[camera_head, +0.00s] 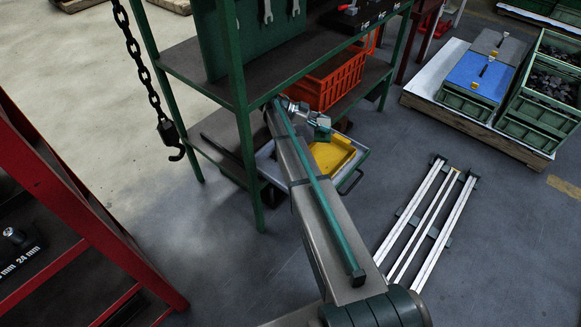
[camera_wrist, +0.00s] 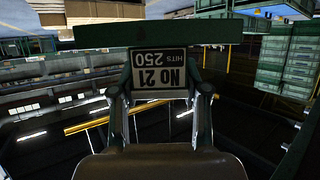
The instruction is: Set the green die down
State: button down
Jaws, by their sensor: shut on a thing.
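The green die (camera_wrist: 105,37) shows in the wrist view as a wide green bar with a label plate reading "No 21, HITS 250". My gripper (camera_wrist: 160,92) is shut on it, with one finger at each side of the label. In the head view my gripper (camera_head: 321,126) is at the far end of my arm, by the green shelf rack and over or near a grey tray (camera_head: 352,178) holding a yellow piece (camera_head: 331,152). The die is small and hard to make out there. My arm hides part of the tray.
The green rack's shelf (camera_head: 195,62) and post (camera_head: 243,130) stand close beside my arm. An orange crate (camera_head: 330,82) sits on the rack. A chain hook (camera_head: 170,140) hangs at left. Metal rails (camera_head: 428,222) lie on the floor at right, before a pallet (camera_head: 470,122) with bins.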

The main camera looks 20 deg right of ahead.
jog(key=shift+s+a+r+m+g+y, duration=0.5)
jog(key=shift+s+a+r+m+g, duration=0.15)
jog(key=shift+r+m+g, duration=0.15)
jog(key=shift+s+r+m+g+y, duration=0.1)
jog(key=shift+s+m+g+y, duration=0.1)
jog(key=shift+m+g+y, duration=0.15)
jog(key=w+f+b, duration=0.1)
jog(key=w+f, duration=0.1)
jog(key=w, duration=0.2)
jog(key=w+a+f+b, duration=0.1)
jog(key=w+f, duration=0.2)
jog(key=w, duration=0.1)
jog(key=w+f+b, duration=0.1)
jog(key=w+f, duration=0.2)
jog(key=w, duration=0.1)
jog(key=shift+w+a+f, duration=0.15)
jog(key=shift+w+f, duration=0.05)
jog(key=f+b, duration=0.1)
jog(key=f, duration=0.1)
jog(key=w+f+b, duration=0.1)
jog(key=b, duration=0.1)
jog(key=shift+w+f, duration=0.1)
jog(key=shift+f, duration=0.3)
jog(key=shift+f+b, duration=0.35)
jog(key=shift+b, duration=0.4)
